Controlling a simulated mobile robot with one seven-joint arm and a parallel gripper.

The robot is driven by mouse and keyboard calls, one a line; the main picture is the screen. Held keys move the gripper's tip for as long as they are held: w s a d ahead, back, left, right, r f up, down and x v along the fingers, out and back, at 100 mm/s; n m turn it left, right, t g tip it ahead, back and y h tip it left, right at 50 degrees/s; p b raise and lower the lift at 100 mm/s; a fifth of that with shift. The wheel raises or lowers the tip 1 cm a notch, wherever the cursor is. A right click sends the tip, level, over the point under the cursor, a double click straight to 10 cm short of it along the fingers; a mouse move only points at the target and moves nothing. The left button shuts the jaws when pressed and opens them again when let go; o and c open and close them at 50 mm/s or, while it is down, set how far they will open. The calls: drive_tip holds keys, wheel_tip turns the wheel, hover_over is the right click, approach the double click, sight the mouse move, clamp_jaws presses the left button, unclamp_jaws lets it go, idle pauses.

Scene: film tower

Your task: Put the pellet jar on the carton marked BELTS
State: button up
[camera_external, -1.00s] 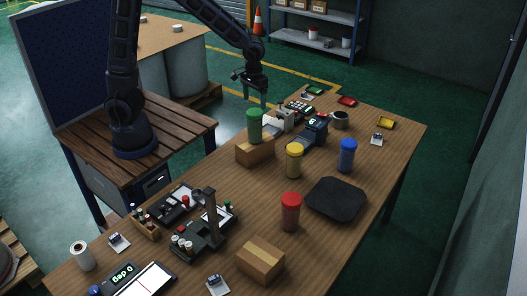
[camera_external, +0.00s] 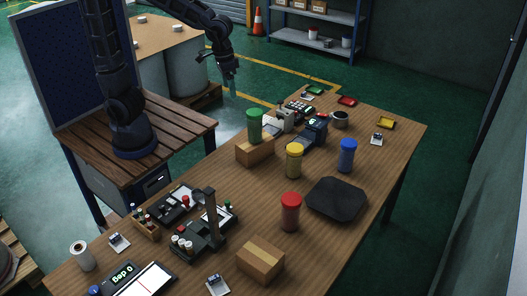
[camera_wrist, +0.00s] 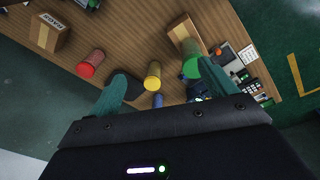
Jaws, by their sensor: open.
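Several lidded jars stand upright: a green jar (camera_external: 254,126), a yellow jar (camera_external: 294,162), a blue jar (camera_external: 346,157) and a red jar (camera_external: 290,213). I cannot tell from any marking which is the pellet jar. The green jar stands on the far carton (camera_external: 255,152); it also shows in the wrist view (camera_wrist: 191,66). The near carton (camera_external: 261,261) has a bare top. In the wrist view this carton (camera_wrist: 48,33) bears a label, but I cannot read BELTS on either. My gripper (camera_external: 230,86) is open and empty, in the air left of and above the green jar.
A black pad (camera_external: 336,199) lies right of the red jar. A stand with a dark post (camera_external: 210,215) rises at the table's left side. Devices (camera_external: 300,122) sit behind the green jar. Small coloured trays (camera_external: 386,123) lie at the far end.

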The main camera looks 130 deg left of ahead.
drive_tip(key=s+d+r+m+t, duration=0.1)
drive_tip(key=s+d+r+m, duration=0.2)
drive_tip(key=d, duration=0.7)
drive_tip(key=s+d+r+m+t, duration=0.2)
drive_tip(key=s+d+m, duration=0.6)
drive_tip(key=s+d, duration=0.2)
drive_tip(key=s, duration=0.2)
drive_tip(key=shift+s+d+r, duration=0.3)
drive_tip(key=shift+r, duration=0.1)
